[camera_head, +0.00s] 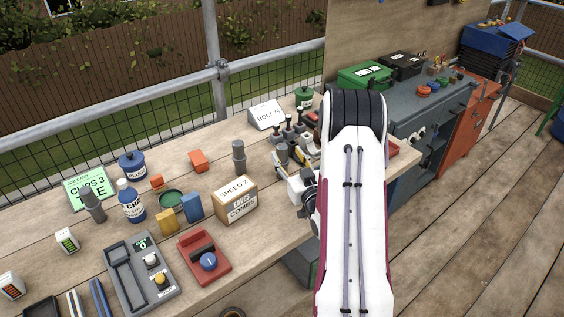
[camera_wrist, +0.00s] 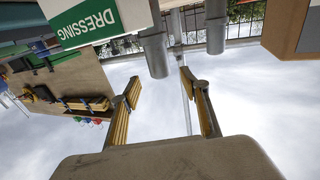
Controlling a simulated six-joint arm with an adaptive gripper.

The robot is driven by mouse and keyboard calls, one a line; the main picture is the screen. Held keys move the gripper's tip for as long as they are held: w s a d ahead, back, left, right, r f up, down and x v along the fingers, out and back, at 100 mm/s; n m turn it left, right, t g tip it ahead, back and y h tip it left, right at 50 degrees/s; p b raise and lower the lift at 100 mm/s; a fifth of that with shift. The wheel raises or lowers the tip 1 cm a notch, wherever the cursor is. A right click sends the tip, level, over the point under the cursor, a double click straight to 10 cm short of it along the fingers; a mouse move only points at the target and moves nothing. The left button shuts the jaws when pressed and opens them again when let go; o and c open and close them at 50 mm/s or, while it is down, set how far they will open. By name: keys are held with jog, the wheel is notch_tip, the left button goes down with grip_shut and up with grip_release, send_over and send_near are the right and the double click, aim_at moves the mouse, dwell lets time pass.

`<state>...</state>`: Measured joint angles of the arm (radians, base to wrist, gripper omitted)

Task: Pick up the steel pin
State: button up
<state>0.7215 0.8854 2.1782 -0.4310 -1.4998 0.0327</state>
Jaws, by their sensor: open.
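The wrist view is upside down. It shows two grey stepped cylinders, one (camera_wrist: 155,52) just beyond the fingertips and one (camera_wrist: 215,28) further right; I cannot tell which pins these are. My gripper (camera_wrist: 160,83) is open, its yellow-padded fingers apart with nothing between them. In the head view my white arm partly hides the gripper.
A cardboard box (camera_head: 235,203), red dial unit (camera_head: 205,258) and grey control unit (camera_head: 141,272) crowd the bench front. A BOLT sign (camera_head: 267,115) stands behind several dark-topped pieces (camera_head: 289,131). The wrist view shows a green DRESSING label (camera_wrist: 82,22) close by. Bare wood lies between the items.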

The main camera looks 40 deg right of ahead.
aim_at(284, 150)
jog(key=shift+w, duration=0.1)
jog(key=shift+x, duration=2.5)
jog(key=shift+r, duration=0.1)
grip_shut()
